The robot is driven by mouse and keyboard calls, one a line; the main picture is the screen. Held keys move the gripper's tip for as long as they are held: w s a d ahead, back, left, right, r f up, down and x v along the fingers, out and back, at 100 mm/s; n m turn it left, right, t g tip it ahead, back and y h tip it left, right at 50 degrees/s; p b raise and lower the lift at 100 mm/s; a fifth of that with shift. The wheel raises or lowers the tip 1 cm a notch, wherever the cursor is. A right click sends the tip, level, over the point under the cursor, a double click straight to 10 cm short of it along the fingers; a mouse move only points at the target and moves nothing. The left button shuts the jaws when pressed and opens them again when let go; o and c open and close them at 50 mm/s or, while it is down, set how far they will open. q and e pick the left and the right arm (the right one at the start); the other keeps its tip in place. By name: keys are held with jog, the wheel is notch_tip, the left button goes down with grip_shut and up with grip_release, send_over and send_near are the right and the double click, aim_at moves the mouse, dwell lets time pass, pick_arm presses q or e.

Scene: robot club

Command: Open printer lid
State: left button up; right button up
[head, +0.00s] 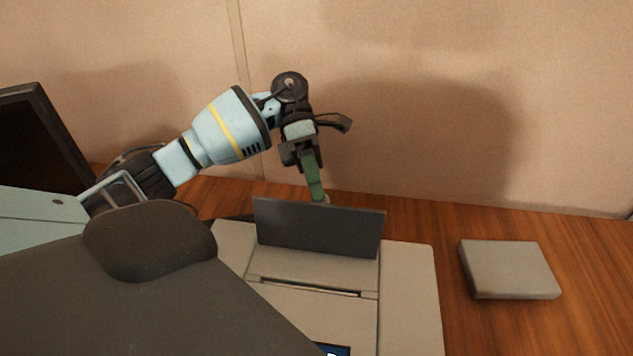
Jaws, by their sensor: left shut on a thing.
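The printer (408,290) is a light grey box on the wooden desk at bottom centre. Its lid, a dark grey flat panel (318,232), stands raised and nearly upright at the back of the printer. My left gripper (320,198) reaches down from above to the lid's top edge, its green fingers closed there on the lid. The fingertips are partly hidden behind the panel. My right gripper is not in view.
A flat grey box (509,269) lies on the wooden desk (592,275) right of the printer, with clear desk around it. A dark monitor (38,140) stands at the far left. A beige wall (560,90) closes off the back.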

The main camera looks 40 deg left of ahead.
pick_arm(q)
jog(key=b+v, duration=0.1)
jog(key=v, duration=0.6)
jog(key=shift+a+r, duration=0.2)
jog(key=shift+a, duration=0.1)
jog(key=shift+w, duration=0.1)
dwell(0.4)
